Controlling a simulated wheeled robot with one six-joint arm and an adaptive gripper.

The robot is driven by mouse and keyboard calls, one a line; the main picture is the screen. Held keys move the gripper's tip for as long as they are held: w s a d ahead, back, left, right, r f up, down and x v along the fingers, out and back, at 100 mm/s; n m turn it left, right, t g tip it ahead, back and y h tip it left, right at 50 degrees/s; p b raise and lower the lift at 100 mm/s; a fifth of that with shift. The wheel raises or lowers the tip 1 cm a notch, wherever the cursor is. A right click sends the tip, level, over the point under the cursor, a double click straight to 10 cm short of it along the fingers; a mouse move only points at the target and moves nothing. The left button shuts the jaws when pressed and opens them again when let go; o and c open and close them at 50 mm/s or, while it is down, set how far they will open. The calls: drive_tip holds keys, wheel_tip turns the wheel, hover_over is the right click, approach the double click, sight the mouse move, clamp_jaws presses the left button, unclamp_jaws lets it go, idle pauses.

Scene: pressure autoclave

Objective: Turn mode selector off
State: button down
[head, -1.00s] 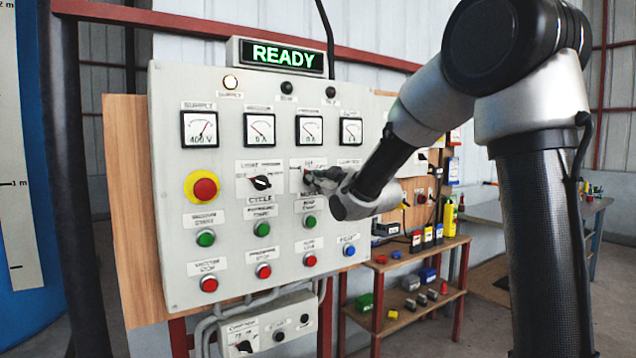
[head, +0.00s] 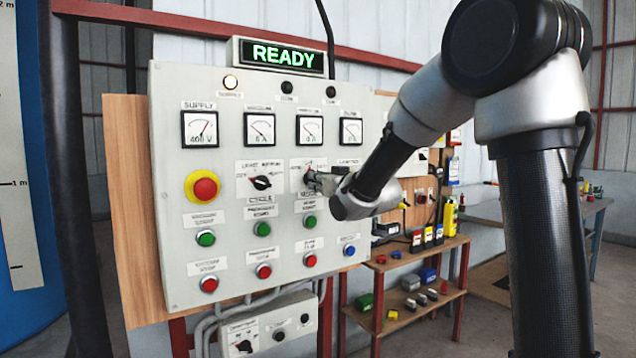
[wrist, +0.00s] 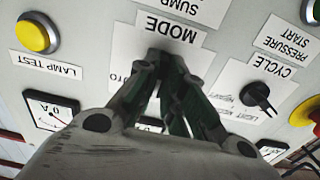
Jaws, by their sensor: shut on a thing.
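The mode selector's plate (head: 308,164) is on the grey control panel (head: 225,290), right of the cycle selector (head: 262,182). In the head view my gripper (head: 311,180) reaches in from the right and is shut on the selector's knob. In the wrist view the picture is upside down: the fingertips (wrist: 166,60) come together just by the MODE label (wrist: 172,27). The fingers hide most of the knob and plate, so I cannot tell which mark the knob points at.
A lit READY display (head: 283,58) tops the panel. A red emergency button (head: 205,187) and several green and red push buttons surround the selectors. The cycle knob also shows close to my fingers in the wrist view (wrist: 257,94). A wooden shelf (head: 412,315) stands behind at right.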

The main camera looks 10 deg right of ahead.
drive_tip(key=shift+f, duration=0.1)
drive_tip(key=c, duration=1.5)
unclamp_jaws()
drive_tip(key=shift+s, duration=0.1)
drive_tip(key=v, duration=1.2)
